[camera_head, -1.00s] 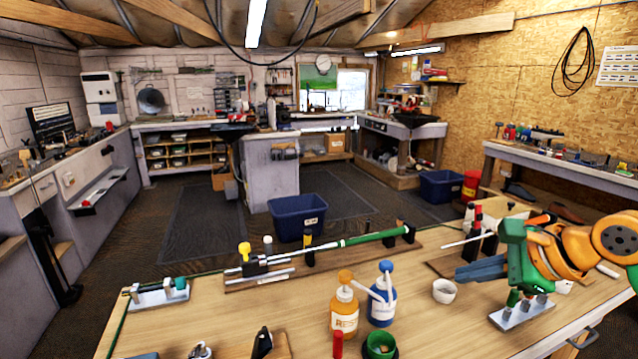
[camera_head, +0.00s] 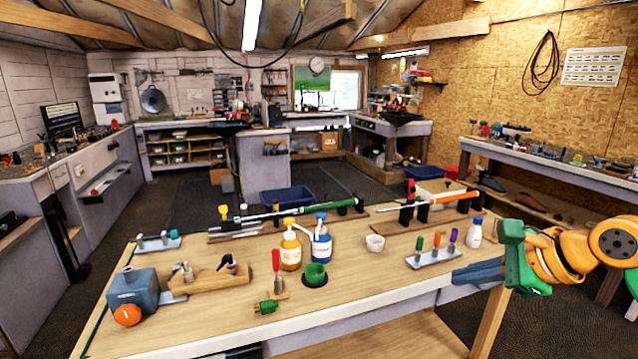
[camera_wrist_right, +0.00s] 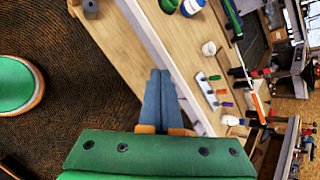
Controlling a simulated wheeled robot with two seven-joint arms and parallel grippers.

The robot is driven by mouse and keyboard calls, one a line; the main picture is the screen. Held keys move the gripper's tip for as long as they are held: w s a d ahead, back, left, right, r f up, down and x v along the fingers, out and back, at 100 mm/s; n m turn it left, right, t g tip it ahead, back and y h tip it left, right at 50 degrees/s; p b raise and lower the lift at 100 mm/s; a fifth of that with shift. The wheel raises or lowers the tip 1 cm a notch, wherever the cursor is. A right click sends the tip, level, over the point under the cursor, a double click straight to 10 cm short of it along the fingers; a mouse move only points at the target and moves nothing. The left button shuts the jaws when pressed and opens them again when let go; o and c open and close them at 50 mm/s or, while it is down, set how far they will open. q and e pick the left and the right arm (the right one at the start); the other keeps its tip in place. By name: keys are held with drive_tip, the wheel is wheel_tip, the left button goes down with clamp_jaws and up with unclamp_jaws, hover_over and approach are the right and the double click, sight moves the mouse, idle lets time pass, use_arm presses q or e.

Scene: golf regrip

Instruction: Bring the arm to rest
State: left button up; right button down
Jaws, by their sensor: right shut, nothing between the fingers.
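My right gripper (camera_head: 458,273) is at the right end of the workbench (camera_head: 390,306) in the head view, its blue fingers pointing left. The fingers are together with nothing between them. In the right wrist view the gripper (camera_wrist_right: 160,75) shows as two blue fingers side by side, past the green palm, with the bench edge and the dark floor behind them. The orange and green right arm (camera_head: 565,262) stretches in from the right, beyond the bench end. My left gripper does not show in any view.
A green stool (camera_wrist_right: 18,84) stands on the floor in the wrist view.

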drive_tip(key=w+a+f+m+t+y, duration=0.2)
drive_tip(key=w+a+f+m+y, duration=0.3)
drive_tip(key=a+f+m+y, duration=0.45)
drive_tip(key=s+d+f+m+t+h, duration=0.2)
drive_tip(key=f+m+h, duration=0.3)
drive_tip(key=f+m, duration=0.7)
drive_tip(key=s+d+f+m+t+h, duration=0.15)
drive_tip(key=f+m+h, duration=0.35)
drive_tip(key=f+m, duration=0.65)
drive_tip(key=s+d+f+m+g+h, duration=0.2)
drive_tip(key=s+f+m, duration=0.2)
drive_tip(key=s+f, duration=0.35)
drive_tip(key=s+d+f+m+g+h, duration=0.1)
drive_tip(key=s+f+m+g+h, duration=0.2)
drive_tip(key=s+f, duration=0.5)
drive_tip(key=s+a+f+m+g, duration=0.1)
drive_tip(key=s+f+m+g, duration=0.2)
drive_tip(key=s, duration=1)
drive_tip(key=s+a+f+m+g, duration=0.1)
drive_tip(key=s+f+m+g, duration=0.3)
drive_tip(key=s, duration=0.9)
wheel_tip(320, 180, down, 3)
drive_tip(key=shift+a+r+m, duration=0.1)
drive_tip(key=shift+a+m, duration=0.25)
drive_tip(key=shift+m, duration=0.45)
